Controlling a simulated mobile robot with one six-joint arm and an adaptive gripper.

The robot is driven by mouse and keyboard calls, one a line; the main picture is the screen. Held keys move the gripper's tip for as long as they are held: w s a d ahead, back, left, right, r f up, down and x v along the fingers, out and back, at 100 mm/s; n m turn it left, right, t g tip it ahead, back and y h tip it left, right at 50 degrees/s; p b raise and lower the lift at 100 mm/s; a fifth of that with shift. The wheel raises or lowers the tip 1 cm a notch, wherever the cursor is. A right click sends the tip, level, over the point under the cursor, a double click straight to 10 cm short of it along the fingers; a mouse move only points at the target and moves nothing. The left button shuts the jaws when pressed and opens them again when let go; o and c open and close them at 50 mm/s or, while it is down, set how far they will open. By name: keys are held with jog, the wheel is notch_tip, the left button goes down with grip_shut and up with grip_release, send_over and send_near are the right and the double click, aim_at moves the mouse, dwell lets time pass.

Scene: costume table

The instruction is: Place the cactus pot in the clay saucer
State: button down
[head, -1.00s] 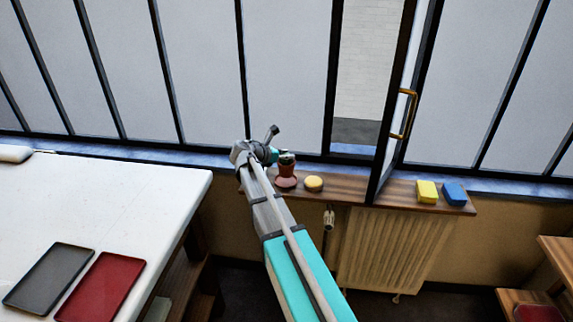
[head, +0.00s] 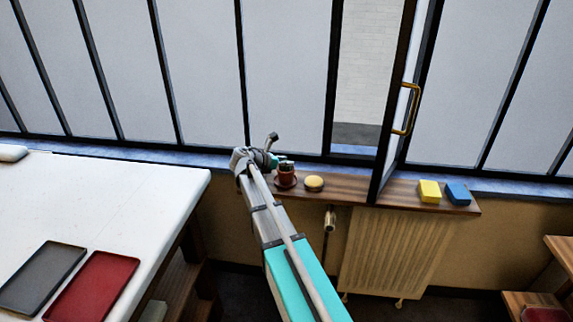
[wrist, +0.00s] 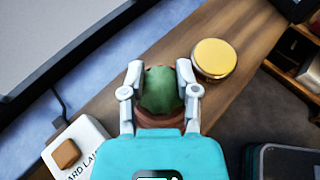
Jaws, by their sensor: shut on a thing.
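The cactus pot (head: 286,172) is a small reddish-brown pot on the wooden sill. In the wrist view the green cactus (wrist: 160,92) is between the two fingers of my gripper (wrist: 160,76), which is shut on it. The clay saucer (head: 287,185) lies directly under the pot in the head view, with only its rim showing. The pot looks upright and low over the saucer; I cannot tell whether it touches.
A round yellow-topped tin (head: 314,183) stands close to the right of the saucer. The open window frame (head: 392,130) rises beyond it. A white table (head: 110,195) with trays is at left.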

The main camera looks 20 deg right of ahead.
jog(key=shift+c, duration=1.6)
grip_release()
jog(key=shift+s+a+r, duration=0.1)
jog(key=shift+a+r, duration=0.2)
jog(key=shift+a, duration=0.1)
jog(key=p+v, duration=0.4)
jog(key=v, duration=0.7)
jog(key=shift+p, duration=0.3)
jog(key=shift+s+f, duration=0.1)
